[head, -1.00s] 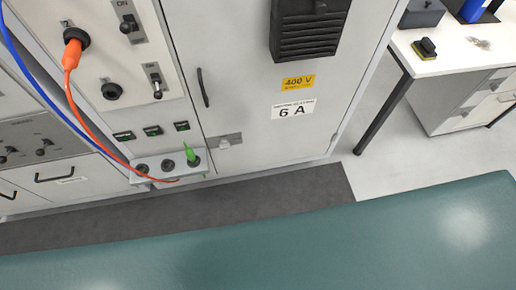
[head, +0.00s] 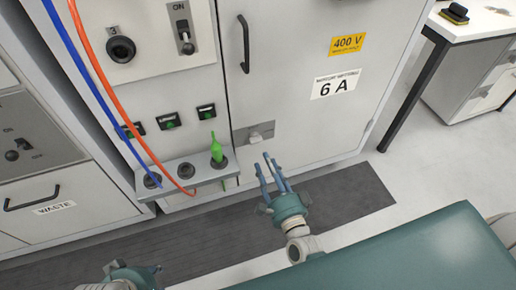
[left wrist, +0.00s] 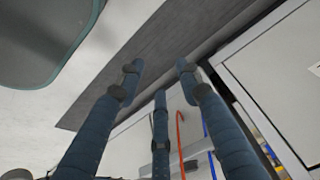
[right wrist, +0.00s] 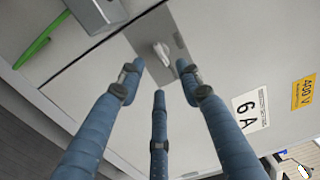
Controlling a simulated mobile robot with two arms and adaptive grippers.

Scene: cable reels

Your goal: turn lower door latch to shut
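The lower door latch (head: 262,133) is a grey plate with a small light turn handle, at the lower left edge of the cabinet door (head: 300,105). In the right wrist view the latch handle (right wrist: 162,53) lies just beyond my fingertips. My right gripper (head: 272,167) is just below and in front of the latch, fingers spread, empty and apart from it. Its three fingers also show in the right wrist view (right wrist: 161,76). My left gripper is low at the left of the head view, its fingers hidden there; in the left wrist view (left wrist: 160,75) they are spread and empty.
A dark mat (head: 340,193) lies below. A white table (head: 490,22) stands at the right.

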